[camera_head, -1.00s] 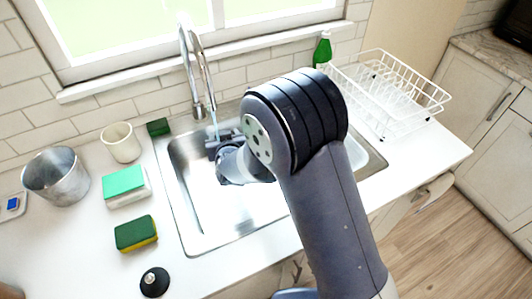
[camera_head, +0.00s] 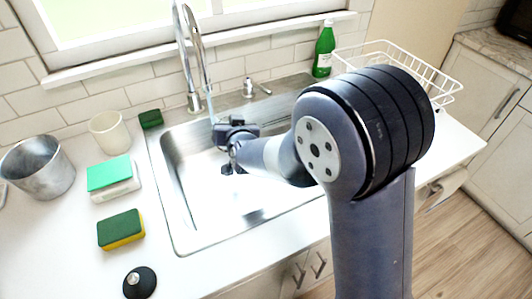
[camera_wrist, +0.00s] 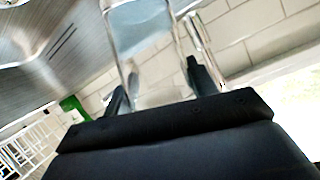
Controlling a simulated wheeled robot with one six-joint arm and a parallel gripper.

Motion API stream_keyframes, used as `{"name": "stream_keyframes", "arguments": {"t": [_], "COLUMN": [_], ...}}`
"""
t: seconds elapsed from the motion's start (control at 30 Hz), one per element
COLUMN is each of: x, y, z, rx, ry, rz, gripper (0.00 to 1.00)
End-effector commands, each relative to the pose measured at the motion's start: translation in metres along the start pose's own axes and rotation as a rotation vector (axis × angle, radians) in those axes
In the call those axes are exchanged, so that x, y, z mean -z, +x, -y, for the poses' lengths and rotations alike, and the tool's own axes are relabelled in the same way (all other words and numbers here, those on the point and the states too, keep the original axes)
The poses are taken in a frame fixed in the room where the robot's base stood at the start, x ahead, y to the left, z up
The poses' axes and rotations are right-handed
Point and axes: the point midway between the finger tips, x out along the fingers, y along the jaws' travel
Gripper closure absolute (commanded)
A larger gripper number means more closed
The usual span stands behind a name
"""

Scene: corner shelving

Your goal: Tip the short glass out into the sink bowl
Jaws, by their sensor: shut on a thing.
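My gripper (camera_wrist: 158,90) is shut on the short glass (camera_wrist: 145,35), a clear tumbler between its two dark fingers in the wrist view. That view is rolled far over, with the sink metal at the top and the window at lower right, so the glass is strongly turned. In the head view my gripper (camera_head: 233,135) is over the back of the steel sink bowl (camera_head: 185,215), close to the tap; the glass is hard to make out there. My arm covers the sink's right part.
The tap (camera_head: 190,60) stands behind the bowl, very near my gripper, with a thin pale streak below its spout. A green bottle (camera_head: 324,50) and white dish rack (camera_head: 385,55) are at right. Sponges (camera_head: 121,230), a cup (camera_head: 109,133) and a metal bucket (camera_head: 38,165) stand left.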

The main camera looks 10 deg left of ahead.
Motion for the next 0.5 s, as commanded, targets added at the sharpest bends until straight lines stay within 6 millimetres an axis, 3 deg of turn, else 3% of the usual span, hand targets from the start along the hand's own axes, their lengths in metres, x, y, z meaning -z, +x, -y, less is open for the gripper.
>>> {"name": "stream_keyframes", "arguments": {"t": [0.27, 0.5], "x": [0.002, 0.019], "y": [-0.004, -0.014], "z": [-0.017, -0.029], "rx": [0.057, 0.116], "ry": [0.134, 0.278], "rz": [-0.037, -0.062], "gripper": [0.78, 0.78]}}
